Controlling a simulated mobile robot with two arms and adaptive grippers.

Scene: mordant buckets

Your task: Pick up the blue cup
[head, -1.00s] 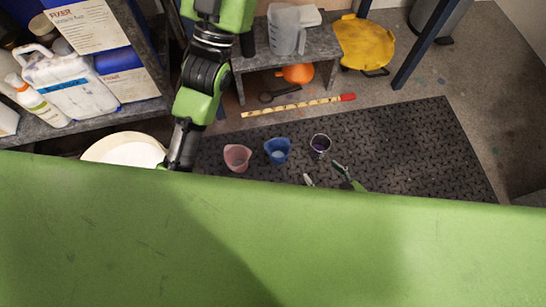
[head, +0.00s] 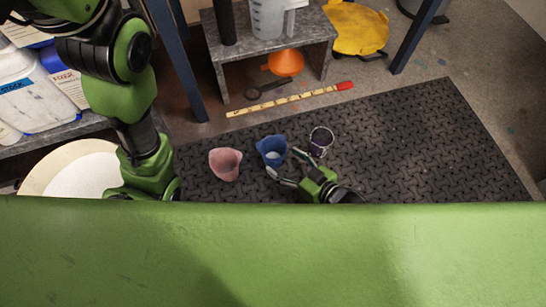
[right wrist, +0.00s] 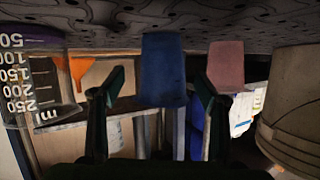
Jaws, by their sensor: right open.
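The blue cup (head: 271,151) stands upright on the black mat in the head view, between a pink cup and a clear cup. My right gripper (head: 284,163) is open just in front of it, with its fingertips close to the cup's near side. In the right wrist view, which is upside down, the blue cup (right wrist: 163,62) shows between the two spread fingers (right wrist: 158,85). Whether a finger touches it I cannot tell. My left arm comes in from the left; its gripper is hidden behind my green body.
The pink cup (head: 225,164) stands left of the blue one, and the clear cup with dark purple contents (head: 321,141) stands right. A white bucket (head: 75,170) is at left. A red-tipped ruler (head: 290,99) lies behind the black mat (head: 420,145). The mat's right side is clear.

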